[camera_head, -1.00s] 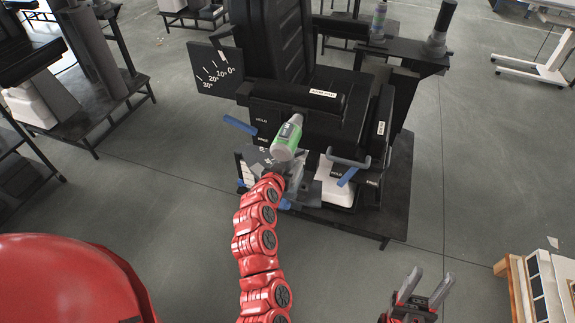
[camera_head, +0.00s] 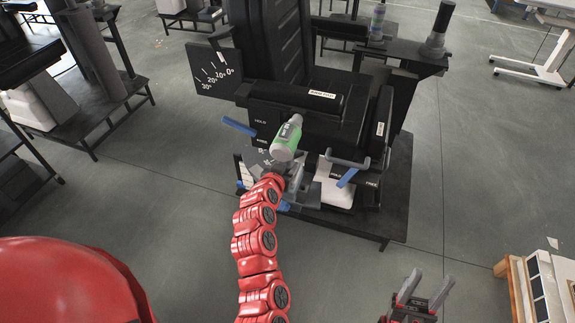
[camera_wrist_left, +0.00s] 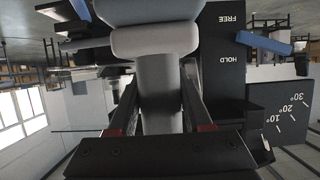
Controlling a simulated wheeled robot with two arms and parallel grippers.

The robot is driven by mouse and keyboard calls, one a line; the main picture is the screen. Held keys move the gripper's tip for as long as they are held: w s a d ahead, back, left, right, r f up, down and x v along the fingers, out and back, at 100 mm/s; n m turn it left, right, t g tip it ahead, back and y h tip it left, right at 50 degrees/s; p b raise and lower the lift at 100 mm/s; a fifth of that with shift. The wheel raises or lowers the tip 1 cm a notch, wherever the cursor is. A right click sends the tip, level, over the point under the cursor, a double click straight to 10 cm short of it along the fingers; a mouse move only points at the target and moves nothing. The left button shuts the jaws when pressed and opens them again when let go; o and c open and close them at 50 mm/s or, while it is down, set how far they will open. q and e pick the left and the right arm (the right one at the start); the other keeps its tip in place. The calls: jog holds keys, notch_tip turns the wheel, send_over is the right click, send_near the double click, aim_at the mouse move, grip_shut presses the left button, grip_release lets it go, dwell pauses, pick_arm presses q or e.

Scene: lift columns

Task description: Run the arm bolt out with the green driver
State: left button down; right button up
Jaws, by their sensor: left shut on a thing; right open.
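The green and white driver (camera_head: 286,138) is in front of the black seat unit (camera_head: 312,128) in the head view. My left gripper (camera_head: 276,170) is shut on the driver. In the left wrist view its grey body (camera_wrist_left: 158,85) sits between the two fingers of my left gripper (camera_wrist_left: 160,118). The arm bolt and the driver's tip cannot be made out. My right gripper (camera_head: 414,292) is open and empty at the lower right, over the floor, well apart from the seat unit.
A blue lever (camera_head: 239,126) sticks out at the unit's left and another blue lever (camera_head: 347,177) at its right front. An angle plate (camera_head: 213,69) stands at the left. A wooden-framed rack (camera_head: 535,285) is at the lower right. Bare floor lies between.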

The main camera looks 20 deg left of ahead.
pick_arm(q)
jog(key=shift+w+r, duration=0.1)
jog(key=shift+s+a+r+b, duration=0.1)
jog(key=shift+s+r+b, duration=0.15)
jog(key=shift+b, duration=0.25)
dwell(0.9)
jog(key=shift+s+f+b, duration=0.25)
jog(key=shift+s+b, duration=0.2)
dwell(1.2)
jog(key=shift+s, duration=2.45)
jog(key=s+b, duration=0.1)
jog(key=s, duration=0.3)
jog(key=shift+a+r, duration=0.1)
